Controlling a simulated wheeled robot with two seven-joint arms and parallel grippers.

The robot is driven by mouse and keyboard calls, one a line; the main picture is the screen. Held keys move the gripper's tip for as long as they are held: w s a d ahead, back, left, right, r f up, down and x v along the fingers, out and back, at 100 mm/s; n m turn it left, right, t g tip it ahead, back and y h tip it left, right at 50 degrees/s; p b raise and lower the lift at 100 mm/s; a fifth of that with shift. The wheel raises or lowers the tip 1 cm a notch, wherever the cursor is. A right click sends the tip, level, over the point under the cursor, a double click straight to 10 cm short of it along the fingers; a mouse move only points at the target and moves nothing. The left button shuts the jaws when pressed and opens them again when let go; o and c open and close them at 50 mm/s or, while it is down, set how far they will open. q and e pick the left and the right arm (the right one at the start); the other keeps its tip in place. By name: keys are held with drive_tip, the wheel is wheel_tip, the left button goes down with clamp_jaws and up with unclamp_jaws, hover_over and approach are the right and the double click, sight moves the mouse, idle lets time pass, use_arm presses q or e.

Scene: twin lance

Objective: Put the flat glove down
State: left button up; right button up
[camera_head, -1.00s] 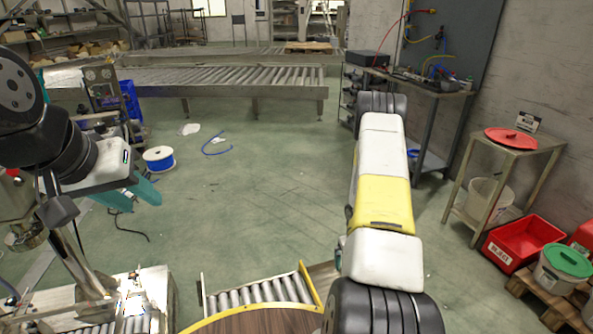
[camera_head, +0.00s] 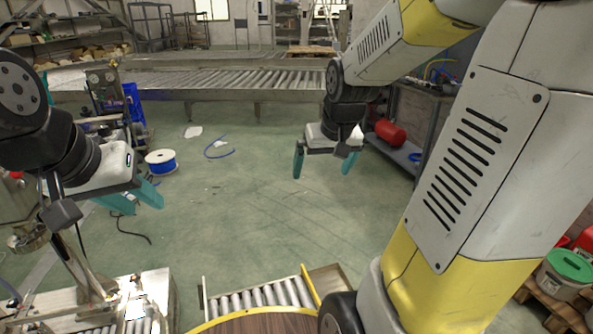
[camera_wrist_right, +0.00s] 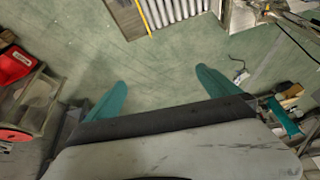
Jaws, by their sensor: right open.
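I cannot make out a flat glove in either view. My right gripper (camera_head: 322,172) hangs over the open floor in the head view, its two teal fingers spread with nothing between them. The right wrist view also shows this gripper (camera_wrist_right: 163,77), open and empty above the green floor. My right arm hides much of the right side of the head view.
A round wooden top with a yellow rim (camera_head: 262,322) and a short roller conveyor (camera_head: 262,295) are at the bottom. A blue-and-white spool (camera_head: 160,161) and a small white piece (camera_head: 193,132) lie on the floor. A long roller conveyor (camera_head: 225,80) crosses behind. The middle floor is mostly clear.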

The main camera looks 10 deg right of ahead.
drive_tip(key=s+a+r+y, duration=0.1)
drive_tip(key=s+a+r, duration=0.2)
drive_tip(key=s, duration=0.4)
drive_tip(key=s+a+r+n+t, duration=0.1)
drive_tip(key=s+a+r, duration=0.2)
drive_tip(key=s, duration=0.3)
drive_tip(key=shift+s+a+r+y, duration=0.3)
drive_tip(key=shift+s+a+y, duration=0.1)
drive_tip(key=shift+a, duration=0.2)
